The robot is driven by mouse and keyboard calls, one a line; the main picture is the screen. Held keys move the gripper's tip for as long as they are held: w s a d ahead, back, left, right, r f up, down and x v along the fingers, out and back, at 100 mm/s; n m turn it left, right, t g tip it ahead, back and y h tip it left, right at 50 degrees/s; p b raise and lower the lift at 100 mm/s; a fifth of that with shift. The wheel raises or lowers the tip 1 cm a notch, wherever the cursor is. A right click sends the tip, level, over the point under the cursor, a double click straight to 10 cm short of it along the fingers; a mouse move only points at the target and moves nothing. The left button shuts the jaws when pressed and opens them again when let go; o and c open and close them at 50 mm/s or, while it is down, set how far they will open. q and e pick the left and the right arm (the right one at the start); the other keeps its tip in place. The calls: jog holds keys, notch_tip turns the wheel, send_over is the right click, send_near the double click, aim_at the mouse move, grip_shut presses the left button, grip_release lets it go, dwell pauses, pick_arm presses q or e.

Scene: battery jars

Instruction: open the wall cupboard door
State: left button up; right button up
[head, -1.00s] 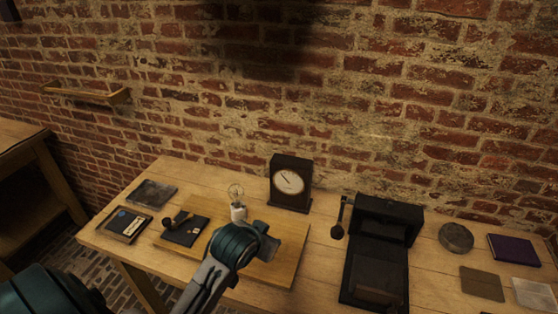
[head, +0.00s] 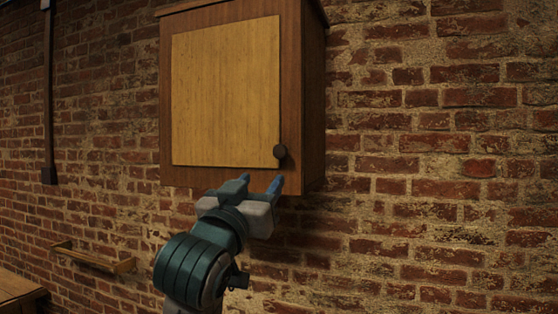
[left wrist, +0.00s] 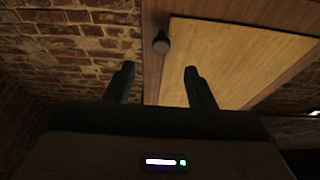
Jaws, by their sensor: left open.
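The wall cupboard (head: 315,90) hangs on the brick wall, with a dark wooden frame. Its pale door (head: 225,90) looks shut. A dark round knob (head: 280,152) sits at the door's lower right corner. My left gripper (head: 260,180) is open and empty, just below the knob in the head view and apart from it. In the left wrist view the knob (left wrist: 161,43) shows beyond the two fingertips (left wrist: 160,68), nearer the left finger. The pale door (left wrist: 235,60) fills the area behind the right finger. My right gripper is in neither view now.
A brick wall (head: 430,180) surrounds the cupboard. A small wooden rail (head: 95,260) is fixed to the wall at lower left, above a table corner (head: 15,290). A dark vertical conduit (head: 48,95) runs down the wall at far left. The space right of the cupboard is free.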

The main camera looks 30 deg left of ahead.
aim_at(279, 152)
pick_arm(q)
jog(key=p+x, duration=0.6)
jog(key=x, duration=0.1)
jog(key=p+x, duration=0.3)
jog(key=shift+w+a+r, duration=0.15)
jog(key=shift+a+r, duration=0.05)
jog(key=shift+r, duration=0.35)
grip_shut()
